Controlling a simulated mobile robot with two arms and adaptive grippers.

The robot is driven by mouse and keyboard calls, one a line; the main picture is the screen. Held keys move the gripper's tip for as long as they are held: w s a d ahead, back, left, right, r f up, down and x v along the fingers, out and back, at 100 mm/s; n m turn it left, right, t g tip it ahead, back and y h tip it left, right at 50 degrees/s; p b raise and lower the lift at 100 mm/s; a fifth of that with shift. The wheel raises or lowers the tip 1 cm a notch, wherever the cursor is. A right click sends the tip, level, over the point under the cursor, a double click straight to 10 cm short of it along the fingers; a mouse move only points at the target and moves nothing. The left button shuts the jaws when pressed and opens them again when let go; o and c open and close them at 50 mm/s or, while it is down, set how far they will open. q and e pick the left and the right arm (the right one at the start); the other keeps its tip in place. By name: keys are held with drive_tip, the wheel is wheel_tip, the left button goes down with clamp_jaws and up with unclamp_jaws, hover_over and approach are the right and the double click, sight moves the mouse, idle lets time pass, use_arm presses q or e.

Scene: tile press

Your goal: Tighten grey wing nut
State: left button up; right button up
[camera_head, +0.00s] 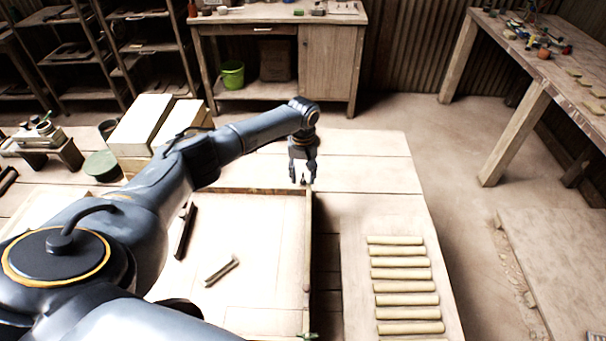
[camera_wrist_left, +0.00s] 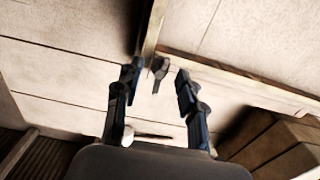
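The grey wing nut (camera_wrist_left: 160,68) shows in the left wrist view as a small dark piece at the corner of the wooden press frame (camera_wrist_left: 235,72). My left gripper (camera_wrist_left: 157,78) is open, with one finger on each side of the nut and a visible gap to both. In the head view my left gripper (camera_head: 303,181) points down at the far right corner of the frame (camera_head: 307,240). The nut is small and dark there, partly hidden by the fingers. My right gripper is not in view.
A dark bar (camera_head: 185,230) and a small metal tool (camera_head: 221,271) lie inside the frame. Several rolled clay pieces (camera_head: 402,274) lie in a row at the right. Pale blocks (camera_head: 142,124) stand at the left. The tabletop beyond the gripper (camera_head: 365,165) is clear.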

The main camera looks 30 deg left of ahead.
use_arm(q)
drive_tip(key=shift+f, duration=0.3)
clamp_jaws()
